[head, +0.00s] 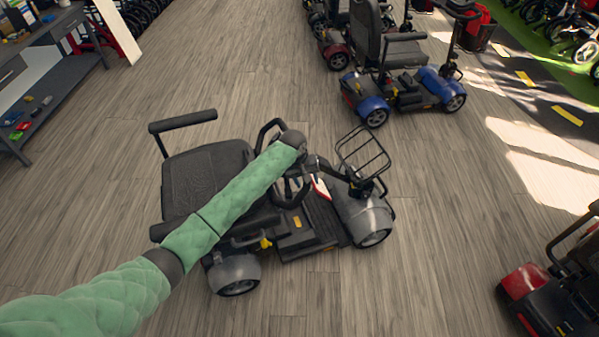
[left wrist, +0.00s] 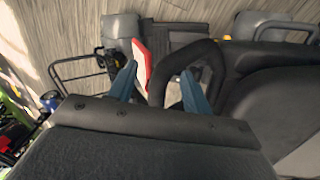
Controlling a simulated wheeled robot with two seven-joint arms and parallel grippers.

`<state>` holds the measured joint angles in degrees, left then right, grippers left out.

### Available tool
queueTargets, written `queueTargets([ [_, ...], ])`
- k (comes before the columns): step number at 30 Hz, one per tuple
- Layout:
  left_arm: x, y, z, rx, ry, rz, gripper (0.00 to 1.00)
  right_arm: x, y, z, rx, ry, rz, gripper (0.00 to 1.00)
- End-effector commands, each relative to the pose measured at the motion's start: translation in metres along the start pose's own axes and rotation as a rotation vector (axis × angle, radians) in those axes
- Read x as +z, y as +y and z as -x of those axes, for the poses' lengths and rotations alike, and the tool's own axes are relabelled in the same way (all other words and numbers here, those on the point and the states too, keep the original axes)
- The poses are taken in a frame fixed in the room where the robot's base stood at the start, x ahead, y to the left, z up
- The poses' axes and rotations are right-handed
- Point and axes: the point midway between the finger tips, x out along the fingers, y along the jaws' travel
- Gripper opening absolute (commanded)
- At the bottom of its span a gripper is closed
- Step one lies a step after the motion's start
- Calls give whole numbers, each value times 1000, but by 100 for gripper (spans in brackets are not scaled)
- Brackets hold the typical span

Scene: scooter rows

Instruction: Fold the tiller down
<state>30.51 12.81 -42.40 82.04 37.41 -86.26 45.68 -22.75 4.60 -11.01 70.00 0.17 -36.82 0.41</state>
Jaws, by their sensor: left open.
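The grey scooter (head: 348,213) stands mid-floor in the head view, its seat to the left and wire basket to the right. Its tiller (head: 320,187) has a red-and-white panel and black loop handles, partly hidden by my left arm. My left gripper (head: 307,164) is above the tiller, its fingers hard to make out there. In the left wrist view the blue fingers of the left gripper (left wrist: 159,68) are apart. A black loop handle (left wrist: 205,50) of the tiller rises beside and behind the right finger; contact cannot be told. The red-and-white panel (left wrist: 142,62) shows beside the left finger. My right gripper is not in view.
The basket (head: 363,153) and seat (head: 205,175) flank the tiller. A blue scooter (head: 400,88) stands behind, and a red one (head: 555,290) is at lower right. A workbench (head: 50,65) is at upper left. Wooden floor around the grey scooter is clear.

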Motion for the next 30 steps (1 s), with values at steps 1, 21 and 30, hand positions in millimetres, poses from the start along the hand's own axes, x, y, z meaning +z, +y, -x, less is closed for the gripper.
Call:
queueTargets([
  [1,-16,1,8,-14,2,17,49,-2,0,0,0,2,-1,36],
  [21,-77,-2,20,-72,-7,136,49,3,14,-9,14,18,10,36],
  [30,-77,-4,-20,-69,-6,135,49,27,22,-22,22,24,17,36],
])
